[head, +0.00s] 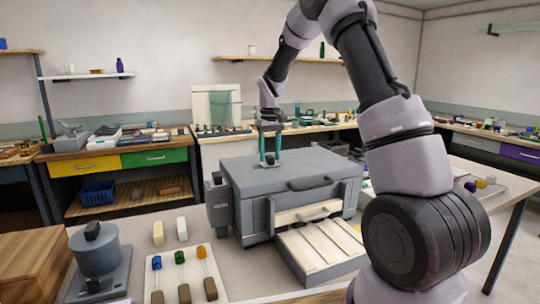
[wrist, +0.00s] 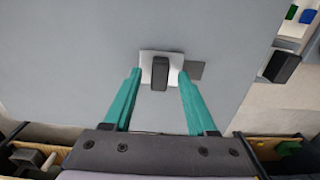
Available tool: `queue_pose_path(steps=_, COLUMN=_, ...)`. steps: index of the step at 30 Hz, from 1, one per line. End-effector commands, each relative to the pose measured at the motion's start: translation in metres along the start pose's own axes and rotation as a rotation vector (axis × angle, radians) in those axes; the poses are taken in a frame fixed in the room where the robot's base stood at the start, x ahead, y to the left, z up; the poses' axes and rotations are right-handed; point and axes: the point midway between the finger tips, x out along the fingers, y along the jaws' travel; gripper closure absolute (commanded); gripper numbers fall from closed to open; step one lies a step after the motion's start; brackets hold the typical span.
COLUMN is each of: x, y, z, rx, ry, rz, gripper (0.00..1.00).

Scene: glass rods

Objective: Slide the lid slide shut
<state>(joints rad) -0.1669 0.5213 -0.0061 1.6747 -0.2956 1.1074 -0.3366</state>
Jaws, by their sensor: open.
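The lid slide is a pale plate (wrist: 147,68) with a dark upright knob (wrist: 160,70) on top of the grey furnace-like box (head: 237,176). A darker grey square (wrist: 197,71) shows beside the plate, to its right in the wrist view; I cannot tell whether it is an opening. My gripper (head: 270,161) points down over the box top, its teal fingers open. In the wrist view the fingertips (wrist: 160,76) lie on either side of the knob, with a gap on both sides. In the head view the fingers mostly hide the slide.
A grey pot-like device (head: 98,258) and a white board (head: 196,262) with coloured-handled tools stand on the bench at left. The box top around the slide is clear.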

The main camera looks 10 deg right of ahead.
Motion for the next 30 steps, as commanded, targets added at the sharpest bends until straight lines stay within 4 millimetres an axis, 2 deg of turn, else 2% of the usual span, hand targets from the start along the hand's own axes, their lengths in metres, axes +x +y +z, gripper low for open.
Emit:
queue_pose_path(steps=10, x=0.0053, y=0.0001, z=0.0001, rx=-0.001, ry=0.000, rz=0.000, gripper=0.43)
queue_pose_path(steps=11, x=0.0052, y=0.0001, z=0.0001, rx=-0.001, ry=0.000, rz=0.000, gripper=0.50)
queue_pose_path(steps=12, x=0.0052, y=0.0001, z=0.0001, rx=-0.001, ry=0.000, rz=0.000, gripper=0.65)
queue_pose_path(steps=15, x=0.0051, y=0.0001, z=0.0001, rx=-0.001, ry=0.000, rz=0.000, gripper=1.00)
queue_pose_path(steps=30, x=0.0047, y=0.0001, z=0.0000, rx=-0.001, ry=0.001, rz=0.000, gripper=1.00)
